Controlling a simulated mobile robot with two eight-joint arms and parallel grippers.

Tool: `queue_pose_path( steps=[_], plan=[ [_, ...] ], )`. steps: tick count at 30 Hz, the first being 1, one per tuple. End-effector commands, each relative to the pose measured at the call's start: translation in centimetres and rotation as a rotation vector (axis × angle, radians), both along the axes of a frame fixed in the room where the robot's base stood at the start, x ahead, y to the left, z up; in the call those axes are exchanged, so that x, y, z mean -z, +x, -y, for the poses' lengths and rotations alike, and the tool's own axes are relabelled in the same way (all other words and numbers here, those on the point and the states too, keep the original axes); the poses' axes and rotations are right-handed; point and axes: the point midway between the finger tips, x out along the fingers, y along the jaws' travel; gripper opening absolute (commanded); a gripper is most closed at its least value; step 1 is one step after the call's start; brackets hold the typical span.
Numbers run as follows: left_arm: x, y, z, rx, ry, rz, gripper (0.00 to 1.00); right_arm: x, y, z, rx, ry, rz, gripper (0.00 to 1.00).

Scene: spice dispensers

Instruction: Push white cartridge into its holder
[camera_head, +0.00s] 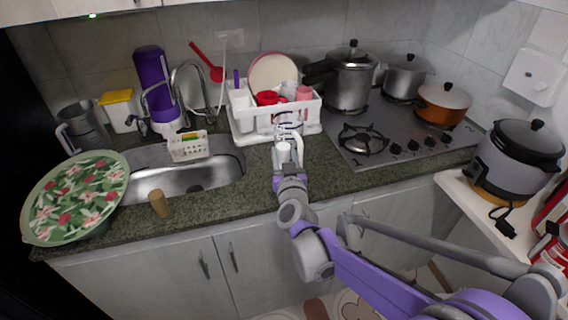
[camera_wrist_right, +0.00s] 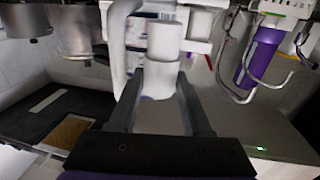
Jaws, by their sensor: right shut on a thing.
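The white cartridge (camera_wrist_right: 164,42) is a plain white cylinder between my right gripper's fingers in the right wrist view. My right gripper (camera_wrist_right: 160,78) is shut on it, with one dark finger on each side. In the head view my right gripper (camera_head: 286,166) is over the counter in front of the dish rack, with the white cartridge (camera_head: 283,151) at its tip. A curved white part (camera_wrist_right: 118,35) stands close beside the cartridge in the wrist view. I cannot tell whether it is the holder or how far the cartridge sits in it. My left gripper is not in view.
A white dish rack (camera_head: 245,119) with plates and cups stands just behind my right gripper. The sink (camera_head: 195,180) is to the left, with a brown cylinder (camera_head: 159,204) at its front edge. The stove (camera_head: 400,135) with pots is to the right.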

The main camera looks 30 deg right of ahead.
Motion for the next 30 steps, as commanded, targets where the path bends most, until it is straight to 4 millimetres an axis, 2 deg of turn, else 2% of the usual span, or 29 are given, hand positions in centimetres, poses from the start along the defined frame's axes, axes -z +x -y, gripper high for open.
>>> queue_pose_path(
  steps=[1,3,11,18,21,25,30],
  plan=[
    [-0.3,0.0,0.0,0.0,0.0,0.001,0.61,-1.3,0.0,0.0,0.0,0.0,0.001,0.0],
    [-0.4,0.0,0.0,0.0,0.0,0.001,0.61,-2.1,-0.6,-0.1,0.0,0.0,0.0,0.0],
    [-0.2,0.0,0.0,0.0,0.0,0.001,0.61,-1.8,-6.2,-1.5,0.0,0.0,0.0,0.0],
    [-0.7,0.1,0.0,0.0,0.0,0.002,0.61,-1.8,-12.5,-3.0,-0.002,0.0,0.0,0.0],
    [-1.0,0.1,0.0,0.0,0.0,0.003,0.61,-1.8,-14.6,-3.5,0.0,0.001,0.001,0.0],
    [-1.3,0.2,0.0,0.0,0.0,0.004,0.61,-1.8,-16.7,-4.0,0.0,0.001,0.0,0.0],
    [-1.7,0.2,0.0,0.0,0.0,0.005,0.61,-1.9,-18.3,-4.4,-0.001,0.0,0.0,0.0]
  ],
)
